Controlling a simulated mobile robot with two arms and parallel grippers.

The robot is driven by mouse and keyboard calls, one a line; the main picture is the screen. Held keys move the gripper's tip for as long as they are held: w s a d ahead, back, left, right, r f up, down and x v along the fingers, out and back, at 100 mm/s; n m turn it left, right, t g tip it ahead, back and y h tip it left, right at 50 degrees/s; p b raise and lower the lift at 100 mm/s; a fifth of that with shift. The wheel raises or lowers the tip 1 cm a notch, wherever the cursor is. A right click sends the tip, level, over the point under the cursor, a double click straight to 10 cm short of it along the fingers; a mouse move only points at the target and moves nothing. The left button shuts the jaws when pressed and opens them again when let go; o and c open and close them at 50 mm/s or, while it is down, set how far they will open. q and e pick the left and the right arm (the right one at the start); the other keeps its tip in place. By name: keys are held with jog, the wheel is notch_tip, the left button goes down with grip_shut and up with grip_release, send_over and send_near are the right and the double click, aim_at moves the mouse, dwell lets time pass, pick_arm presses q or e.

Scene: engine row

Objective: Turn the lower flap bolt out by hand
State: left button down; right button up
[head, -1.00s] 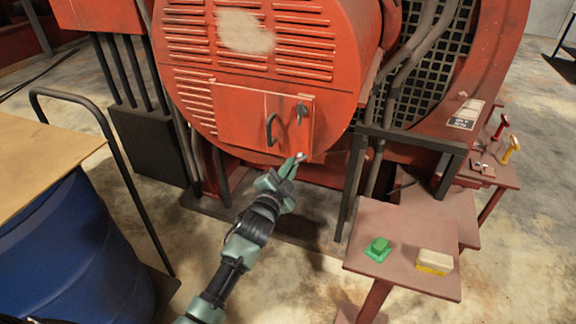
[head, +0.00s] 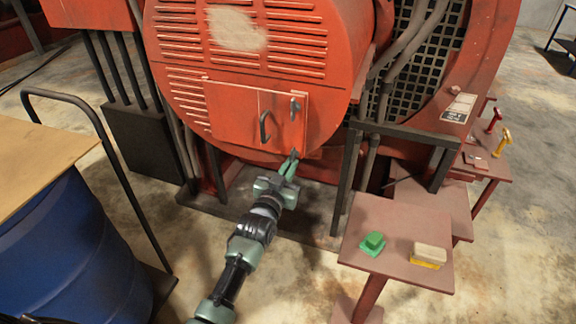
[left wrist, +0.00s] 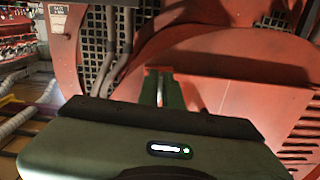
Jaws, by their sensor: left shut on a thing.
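The red flap (head: 236,118) is on the lower front of the round, louvred red housing. It looks closed, with a black handle (head: 265,127) and a grey upper fastener (head: 294,108) near its right side. My left gripper (head: 293,160) is at the flap's lower right corner, its green fingers pointing up and shut on the lower flap bolt. The fingers hide most of the bolt in the head view. In the left wrist view a thin grey piece of the bolt (left wrist: 160,90) shows between the fingers. My right gripper is not in view.
A small red table (head: 360,238) at the right holds a green block (head: 373,243) and a cream-and-yellow block (head: 428,256). A blue drum (head: 75,250) and black rail (head: 110,150) stand at the left. A black frame (head: 345,180) stands right of the gripper.

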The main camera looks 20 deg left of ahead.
pick_arm(q)
jog(key=shift+w+d+r+n, duration=0.1)
jog(key=shift+w+r+n, duration=0.05)
jog(key=shift+r+n, duration=0.45)
jog(key=c, duration=1.6)
grip_release()
jog(key=shift+w, duration=0.1)
jog(key=s, duration=0.2)
jog(key=s+b, duration=0.1)
jog(key=s, duration=0.4)
jog(key=shift+s+f+b, duration=0.25)
jog(key=shift+s+b, duration=0.05)
jog(key=shift+s, duration=0.05)
